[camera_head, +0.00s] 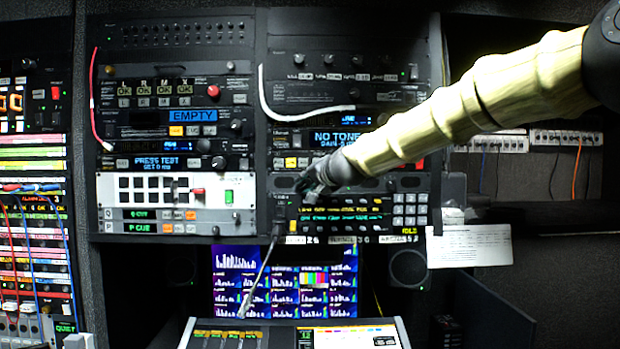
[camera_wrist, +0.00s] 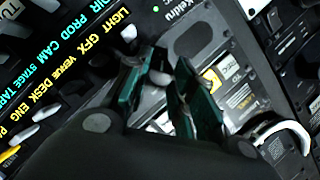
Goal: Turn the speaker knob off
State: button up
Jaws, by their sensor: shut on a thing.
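My gripper (camera_head: 312,180) is at the left part of a black rack panel with a green-lit display (camera_head: 345,217). In the wrist view, my gripper (camera_wrist: 170,65) has its two dark teal fingers close together against the panel face, shut on a small grey knob (camera_wrist: 162,77) between them. I take it to be the speaker knob; its label and pointer are hidden by the fingers. In the head view the knob is hidden behind the gripper.
Rack units with displays, buttons and small knobs surround the gripper, including a white button panel (camera_head: 150,190) to its left. A paper sheet (camera_head: 470,246) hangs at right.

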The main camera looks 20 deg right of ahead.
jog(key=shift+f, duration=0.15)
jog(key=o, duration=0.7)
jog(key=shift+o, duration=0.2)
